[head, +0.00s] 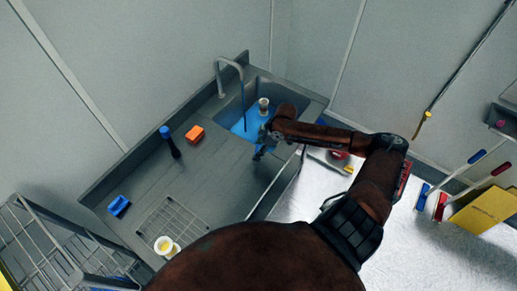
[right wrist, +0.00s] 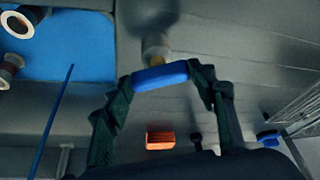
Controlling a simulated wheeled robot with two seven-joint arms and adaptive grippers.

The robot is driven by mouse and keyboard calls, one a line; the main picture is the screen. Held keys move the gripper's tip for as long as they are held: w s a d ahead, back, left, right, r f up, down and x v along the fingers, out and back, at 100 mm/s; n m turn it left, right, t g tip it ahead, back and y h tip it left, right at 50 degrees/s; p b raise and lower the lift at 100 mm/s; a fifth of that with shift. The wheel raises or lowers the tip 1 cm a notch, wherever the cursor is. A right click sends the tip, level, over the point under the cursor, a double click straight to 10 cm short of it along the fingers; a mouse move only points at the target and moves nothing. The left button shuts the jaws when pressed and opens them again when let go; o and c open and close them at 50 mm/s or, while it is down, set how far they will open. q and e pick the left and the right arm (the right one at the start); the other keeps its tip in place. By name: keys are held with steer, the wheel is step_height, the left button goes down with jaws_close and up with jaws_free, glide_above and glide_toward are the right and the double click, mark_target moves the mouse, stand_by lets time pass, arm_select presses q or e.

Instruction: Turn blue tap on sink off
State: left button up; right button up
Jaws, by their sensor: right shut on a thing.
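The grey sink counter (head: 215,165) runs along the wall, with a basin holding blue water (head: 240,130) and a curved grey faucet (head: 219,78). A thin dark-blue stream falls from the faucet into the basin. My right gripper (head: 262,150) is at the basin's near edge. In the right wrist view its two fingers close on the ends of a blue tap handle (right wrist: 160,75). The handle sits on a pale stem with a brassy neck. In the head view the gripper largely hides the tap. My left gripper is not in view.
On the counter are an orange block (head: 195,133), a black bottle with a blue cap (head: 169,141) and a blue item (head: 119,205). A wire rack (head: 70,250) is at the left.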

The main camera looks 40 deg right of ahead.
steer(key=shift+r+n+p, duration=0.1)
steer(key=shift+n+p, duration=0.2)
steer(key=shift+w+r+n+g+y+p, duration=0.15)
steer(key=shift+n+g+y+p, duration=0.2)
steer(key=shift+n+p, duration=0.5)
steer(key=n+g, duration=0.1)
steer(key=n, duration=0.1)
steer(key=shift+w+n+y+p, duration=0.1)
steer(key=shift+n+y+p, duration=0.2)
steer(key=shift+n+y, duration=0.05)
steer(key=n, duration=0.1)
steer(key=n+g, duration=0.1)
steer(key=n, duration=0.1)
steer(key=shift+w+f+n, duration=0.1)
steer(key=shift+f+n, duration=0.15)
steer(key=shift+n, duration=0.05)
steer(key=n+g+b, duration=0.1)
steer(key=n+g, duration=0.1)
steer(key=n, duration=0.2)
steer(key=shift+n+b, duration=0.3)
